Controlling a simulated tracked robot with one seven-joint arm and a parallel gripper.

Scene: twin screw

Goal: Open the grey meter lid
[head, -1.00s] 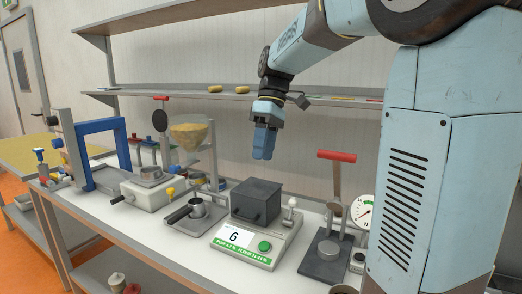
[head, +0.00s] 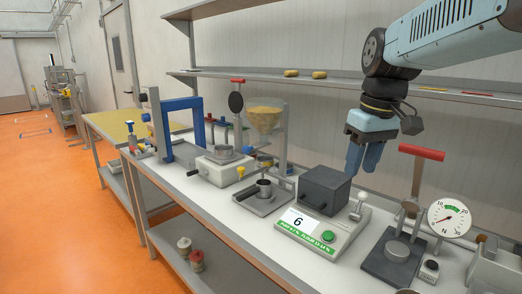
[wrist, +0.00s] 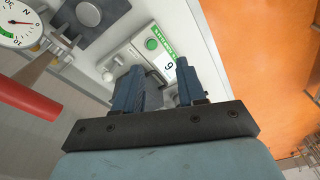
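The grey meter lid (head: 325,186) is a dark grey box with a small front handle, sitting shut on the pale meter (head: 345,236). The meter has a display reading 6 and a green button, both also visible in the wrist view, with the display (wrist: 168,66) beyond my fingers. My gripper (head: 364,158) points down, just above and right of the lid in the head view. Its two blue fingers are apart (wrist: 158,88). A dark grey shape shows beside the left finger in the wrist view; I cannot tell whether it is the lid or touching.
A white-knobbed lever (head: 361,205) stands on the meter's right. Further right are a red-handled press (head: 421,153) and a round dial (head: 450,219). A portafilter-like cup stand (head: 264,192) and a funnel (head: 265,118) stand left. A shelf (head: 350,83) runs behind.

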